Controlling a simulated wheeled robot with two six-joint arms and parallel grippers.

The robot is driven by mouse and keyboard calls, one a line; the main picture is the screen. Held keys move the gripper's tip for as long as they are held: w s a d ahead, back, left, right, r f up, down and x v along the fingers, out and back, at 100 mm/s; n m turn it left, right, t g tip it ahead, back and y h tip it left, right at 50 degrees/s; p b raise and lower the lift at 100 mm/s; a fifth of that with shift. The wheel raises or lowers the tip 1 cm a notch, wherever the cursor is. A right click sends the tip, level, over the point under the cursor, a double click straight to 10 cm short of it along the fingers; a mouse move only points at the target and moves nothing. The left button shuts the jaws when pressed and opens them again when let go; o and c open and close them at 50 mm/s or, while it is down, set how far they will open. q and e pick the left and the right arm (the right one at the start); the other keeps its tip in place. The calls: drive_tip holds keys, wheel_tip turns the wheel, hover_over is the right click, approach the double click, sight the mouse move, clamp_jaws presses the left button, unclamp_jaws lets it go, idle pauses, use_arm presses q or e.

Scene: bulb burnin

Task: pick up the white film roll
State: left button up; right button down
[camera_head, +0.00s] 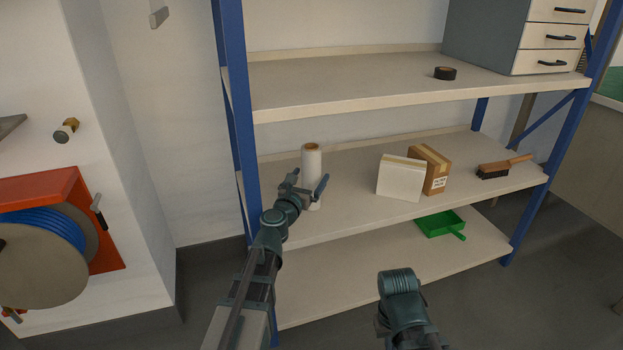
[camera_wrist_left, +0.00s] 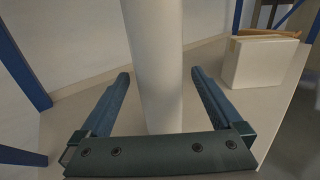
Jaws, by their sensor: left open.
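The white film roll (camera_head: 312,163) stands upright on the middle shelf near its left end, with a brown core showing at its top. My left gripper (camera_head: 308,186) is open at the roll, low on its height. In the left wrist view the roll (camera_wrist_left: 157,60) stands between the two open fingers of the gripper (camera_wrist_left: 158,88), with a gap visible on each side.
On the middle shelf (camera_head: 345,208), a white box (camera_head: 401,178), a cardboard box (camera_head: 436,172) and a brush (camera_head: 495,170) stand to the right. A blue post (camera_head: 238,120) rises close to the left. The upper shelf (camera_head: 340,85) is overhead. A green dustpan (camera_head: 440,224) lies below.

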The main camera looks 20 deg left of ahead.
use_arm(q)
drive_tip(key=w, duration=0.5)
drive_tip(key=shift+w+d+r, duration=0.1)
drive_tip(key=shift+w+d, duration=0.05)
drive_tip(key=shift+d, duration=0.05)
clamp_jaws()
idle(0.3)
